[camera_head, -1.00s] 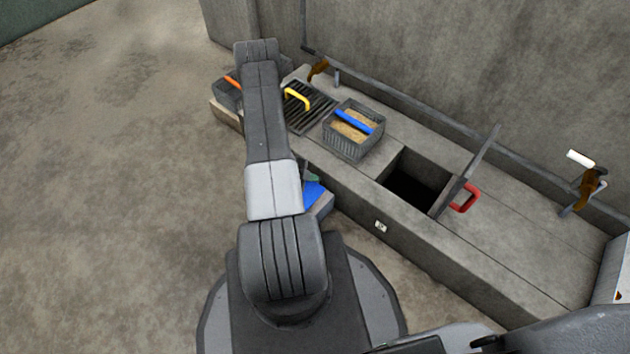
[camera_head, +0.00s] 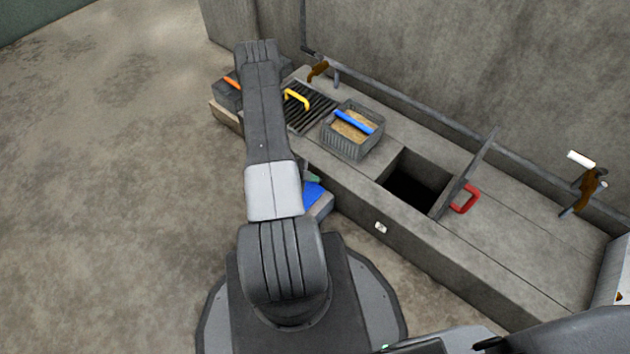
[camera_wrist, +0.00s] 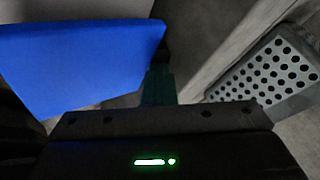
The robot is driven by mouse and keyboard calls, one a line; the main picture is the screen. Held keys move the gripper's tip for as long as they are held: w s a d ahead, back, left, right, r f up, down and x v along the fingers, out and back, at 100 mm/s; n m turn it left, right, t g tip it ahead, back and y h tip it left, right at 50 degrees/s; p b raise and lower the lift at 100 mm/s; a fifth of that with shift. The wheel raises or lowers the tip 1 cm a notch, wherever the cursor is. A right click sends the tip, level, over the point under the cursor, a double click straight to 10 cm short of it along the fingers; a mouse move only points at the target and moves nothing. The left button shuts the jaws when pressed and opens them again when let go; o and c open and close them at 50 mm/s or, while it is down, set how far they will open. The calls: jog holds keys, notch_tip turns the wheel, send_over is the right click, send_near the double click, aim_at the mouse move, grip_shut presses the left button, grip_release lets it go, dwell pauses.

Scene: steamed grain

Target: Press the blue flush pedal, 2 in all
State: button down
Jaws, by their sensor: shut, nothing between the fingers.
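The blue flush pedal (camera_head: 314,195) shows in the head view just right of my arm, low by the front of the concrete bench; my arm hides part of it. In the wrist view the blue pedal (camera_wrist: 80,62) fills the upper left as a broad flat plate. My gripper (camera_wrist: 158,88) is shut and empty, close to the pedal's right edge in that view. I cannot tell whether it touches the pedal.
The bench holds a grate with a yellow handle (camera_head: 297,98), a grey basket with a blue handle (camera_head: 352,122), and an open hatch whose lid has a red handle (camera_head: 465,199). A perforated grey plate (camera_wrist: 262,75) is right in the wrist view. Floor at left is clear.

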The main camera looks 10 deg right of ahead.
jog(key=shift+s+a+r+p, duration=0.15)
jog(key=shift+r+p, duration=0.2)
jog(key=shift+r, duration=0.35)
jog(key=shift+r, duration=0.1)
jog(key=shift+r+p, duration=1.45)
jog(key=shift+r, duration=1)
jog(key=shift+r, duration=0.1)
